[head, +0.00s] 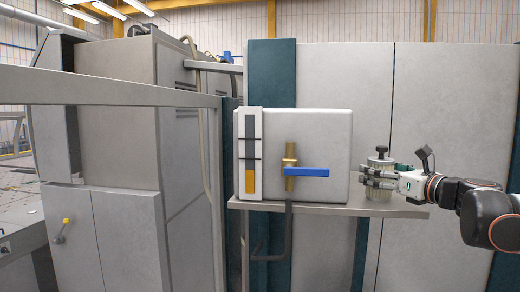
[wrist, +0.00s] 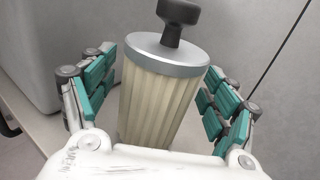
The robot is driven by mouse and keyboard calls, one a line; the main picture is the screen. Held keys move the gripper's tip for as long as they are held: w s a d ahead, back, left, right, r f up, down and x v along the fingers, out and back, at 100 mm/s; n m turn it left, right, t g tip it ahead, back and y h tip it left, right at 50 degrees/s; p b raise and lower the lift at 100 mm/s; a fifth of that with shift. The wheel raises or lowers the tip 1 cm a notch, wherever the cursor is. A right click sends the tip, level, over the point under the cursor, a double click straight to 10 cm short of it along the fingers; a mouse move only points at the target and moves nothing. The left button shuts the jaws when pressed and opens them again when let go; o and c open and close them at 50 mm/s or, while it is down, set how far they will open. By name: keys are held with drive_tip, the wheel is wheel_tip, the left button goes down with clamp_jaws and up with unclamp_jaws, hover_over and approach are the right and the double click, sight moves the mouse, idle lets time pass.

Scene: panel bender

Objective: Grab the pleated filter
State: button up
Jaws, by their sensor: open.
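The pleated filter (wrist: 158,88) is a cream ribbed cylinder with a grey metal cap and a black knob on top. It stands upright on the grey shelf (head: 330,209), near its right end, in the head view (head: 378,170). My gripper (wrist: 160,100) is open, with its teal-padded fingers on either side of the filter. A gap shows between the right fingers and the filter; the left fingers also look apart from it. In the head view my gripper (head: 380,179) reaches in from the right and covers part of the filter. The filter's base is hidden in the wrist view.
A light grey box (head: 330,130) with a brass fitting and blue lever (head: 307,172) stands on the shelf left of the filter. Grey cabinet panels (head: 460,110) rise behind. A grey rail (head: 110,90) crosses the left side. The shelf's right end is close to the filter.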

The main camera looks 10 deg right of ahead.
drive_tip(key=shift+s+a, duration=0.1)
drive_tip(key=shift+s, duration=0.35)
drive_tip(key=shift+c, duration=0.6)
drive_tip(key=shift+w, duration=0.2)
drive_tip(key=c, duration=1.2)
drive_tip(key=shift+s, duration=0.1)
drive_tip(key=shift+r, duration=0.1)
